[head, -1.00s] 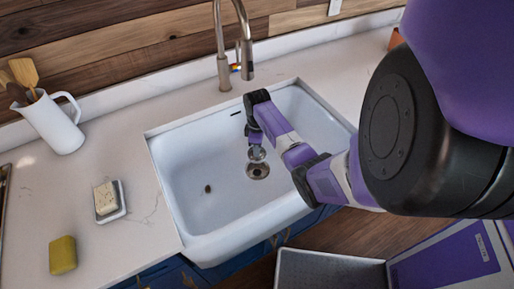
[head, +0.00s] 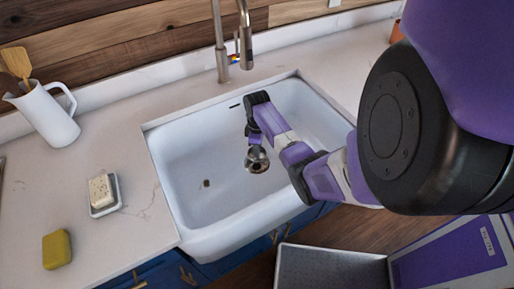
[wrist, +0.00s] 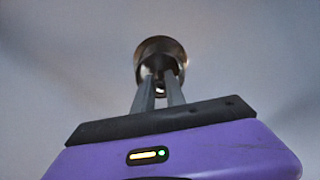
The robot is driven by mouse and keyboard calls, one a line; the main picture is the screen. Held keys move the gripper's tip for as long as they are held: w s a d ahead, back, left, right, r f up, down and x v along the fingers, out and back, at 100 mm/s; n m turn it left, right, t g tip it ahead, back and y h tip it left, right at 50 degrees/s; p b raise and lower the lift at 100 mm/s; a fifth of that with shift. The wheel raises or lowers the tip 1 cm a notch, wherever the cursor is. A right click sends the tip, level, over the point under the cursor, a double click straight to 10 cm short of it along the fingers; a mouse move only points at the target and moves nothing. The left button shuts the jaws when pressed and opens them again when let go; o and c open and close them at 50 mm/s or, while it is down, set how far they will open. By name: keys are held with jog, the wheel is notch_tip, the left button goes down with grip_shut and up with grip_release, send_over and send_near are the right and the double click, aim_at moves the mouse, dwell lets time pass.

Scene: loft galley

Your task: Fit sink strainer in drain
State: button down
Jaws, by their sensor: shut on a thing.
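The small metal strainer (head: 257,152) is in my gripper (head: 254,143), which points down into the white sink (head: 185,165). In the head view the strainer overlaps the drain (head: 257,168), covering most of it. Whether it rests in the drain or hangs just above it, I cannot tell. In the wrist view the two fingers of my gripper (wrist: 161,88) close on a small bright part in front of a round metal rim (wrist: 160,44). The strainer and drain are hard to tell apart there.
A faucet (head: 230,45) stands behind the sink. A small brown bit (head: 207,183) lies on the basin floor. On the left counter are a white pitcher (head: 45,118) with utensils, a soap dish (head: 104,208) with a bar, and a yellow sponge (head: 57,249).

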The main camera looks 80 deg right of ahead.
jog(key=shift+f+b, duration=2.2)
jog(key=shift+f, duration=1.2)
jog(key=c, duration=1.3)
grip_release()
notch_tip(320, 180, up, 8)
jog(key=shift+f, duration=0.15)
jog(key=shift+s, duration=0.1)
